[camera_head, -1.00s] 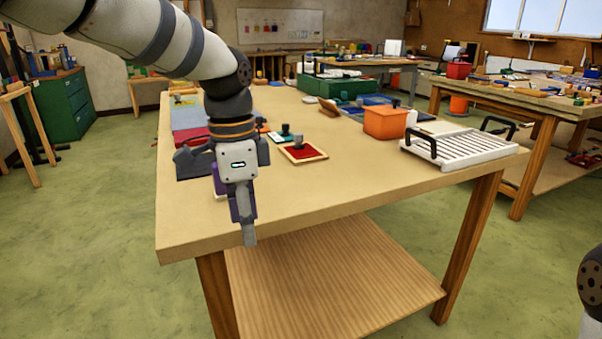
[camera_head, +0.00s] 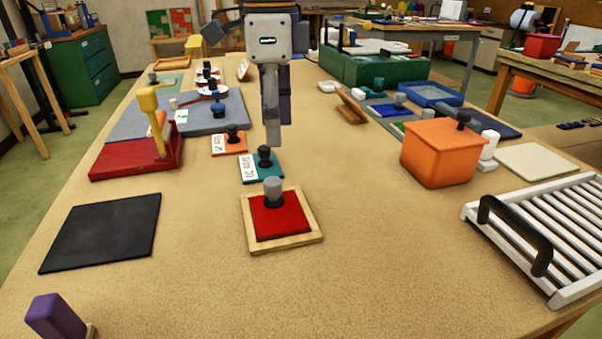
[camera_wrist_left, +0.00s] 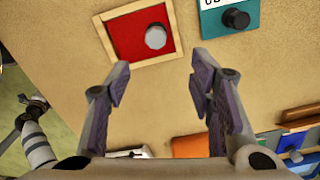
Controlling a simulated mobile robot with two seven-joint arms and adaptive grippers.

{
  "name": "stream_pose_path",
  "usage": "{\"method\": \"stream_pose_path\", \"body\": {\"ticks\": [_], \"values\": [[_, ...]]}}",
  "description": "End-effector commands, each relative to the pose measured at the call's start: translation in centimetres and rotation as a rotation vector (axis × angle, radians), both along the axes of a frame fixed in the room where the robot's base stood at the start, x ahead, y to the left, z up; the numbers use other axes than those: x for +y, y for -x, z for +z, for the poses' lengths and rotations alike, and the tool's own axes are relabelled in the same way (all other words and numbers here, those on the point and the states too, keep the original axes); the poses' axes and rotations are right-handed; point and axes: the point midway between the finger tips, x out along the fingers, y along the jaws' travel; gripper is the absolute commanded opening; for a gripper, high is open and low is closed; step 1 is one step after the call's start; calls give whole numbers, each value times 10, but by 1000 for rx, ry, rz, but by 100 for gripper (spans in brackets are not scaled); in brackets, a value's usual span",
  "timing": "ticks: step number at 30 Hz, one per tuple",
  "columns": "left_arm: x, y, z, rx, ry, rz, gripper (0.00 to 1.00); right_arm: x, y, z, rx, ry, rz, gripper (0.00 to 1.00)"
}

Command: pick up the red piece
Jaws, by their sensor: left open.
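The red piece (camera_head: 278,218) is a flat red square with a grey knob on top. It lies inside a light wooden frame (camera_head: 251,246) on the table, near the middle of the head view. In the left wrist view the red piece (camera_wrist_left: 125,38) and its knob show at the top, beyond the fingertips. My left gripper (camera_head: 273,140) points down above the table, higher than the red piece and apart from it. In the left wrist view its two fingers (camera_wrist_left: 158,75) are spread wide with nothing between them. My right gripper is not in view.
A teal piece (camera_head: 254,173) with a black knob lies just behind the frame. An orange box (camera_head: 438,150) and a white slatted rack (camera_head: 553,226) stand to the right. A black mat (camera_head: 103,232) lies left. The table around the frame's front is clear.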

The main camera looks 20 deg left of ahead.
Motion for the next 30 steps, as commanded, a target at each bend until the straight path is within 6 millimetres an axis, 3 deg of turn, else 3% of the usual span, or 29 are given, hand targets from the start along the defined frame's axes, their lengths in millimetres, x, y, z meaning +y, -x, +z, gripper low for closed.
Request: {"method": "stream_pose_path", "body": {"ticks": [19, 27, 28, 30], "values": [[4, -1, -112, 2, 0, 0, 49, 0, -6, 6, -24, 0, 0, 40], [4, -2, -120, 0, 0, 1, 49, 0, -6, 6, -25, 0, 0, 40], [4, -2, -120, 0, 0, 1, 47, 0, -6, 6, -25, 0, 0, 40], [4, -2, -120, 0, 0, 1, 31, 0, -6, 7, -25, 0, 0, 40]]}}
